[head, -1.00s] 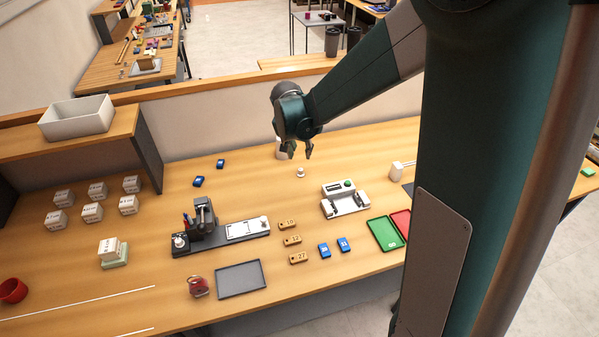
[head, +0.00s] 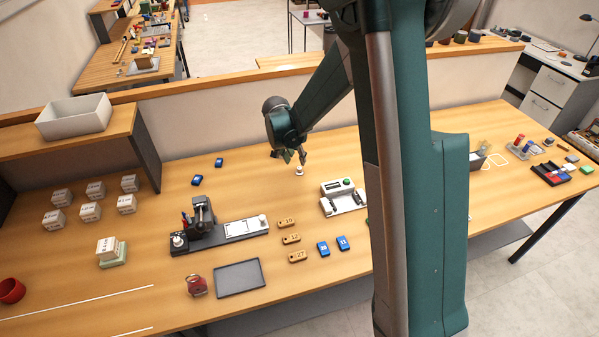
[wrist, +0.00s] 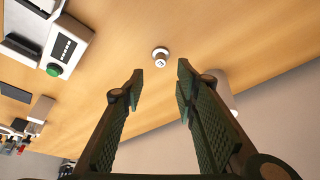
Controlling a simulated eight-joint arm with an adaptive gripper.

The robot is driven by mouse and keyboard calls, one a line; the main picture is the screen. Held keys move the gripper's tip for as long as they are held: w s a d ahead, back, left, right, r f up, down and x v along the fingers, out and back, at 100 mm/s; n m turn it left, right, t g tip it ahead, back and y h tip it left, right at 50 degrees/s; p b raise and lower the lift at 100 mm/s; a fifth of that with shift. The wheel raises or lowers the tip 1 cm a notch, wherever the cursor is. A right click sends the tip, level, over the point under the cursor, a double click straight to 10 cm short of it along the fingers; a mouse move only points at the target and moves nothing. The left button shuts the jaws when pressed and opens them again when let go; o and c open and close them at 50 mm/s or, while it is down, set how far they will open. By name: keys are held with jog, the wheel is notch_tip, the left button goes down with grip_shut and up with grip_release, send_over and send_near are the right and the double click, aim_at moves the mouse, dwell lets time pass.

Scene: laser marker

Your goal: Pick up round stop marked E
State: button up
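The round stop (head: 299,170) is a small white knob standing upright on the wooden bench, left of my arm in the head view. In the wrist view the stop (wrist: 161,57) shows from above with a small dark mark on its top, too small to read surely. My gripper (head: 294,155) is just above and to the left of the stop in the head view. In the wrist view my gripper (wrist: 160,78) has its two fingers spread apart with nothing between them. The stop lies just beyond the fingertips, roughly centred between them, and apart from them.
A white device with a green button (head: 342,197) stands to the right of the stop. A white cylinder (wrist: 221,90) is partly behind my right finger in the wrist view. A dark fixture (head: 203,222) and numbered brown blocks (head: 288,223) lie nearer. The bench around the stop is clear.

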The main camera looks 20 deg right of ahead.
aim_at(299, 168)
jog(key=shift+x, duration=1.35)
jog(key=shift+f, duration=0.1)
jog(key=shift+x, duration=2.5)
jog(key=shift+a, duration=0.1)
grip_shut()
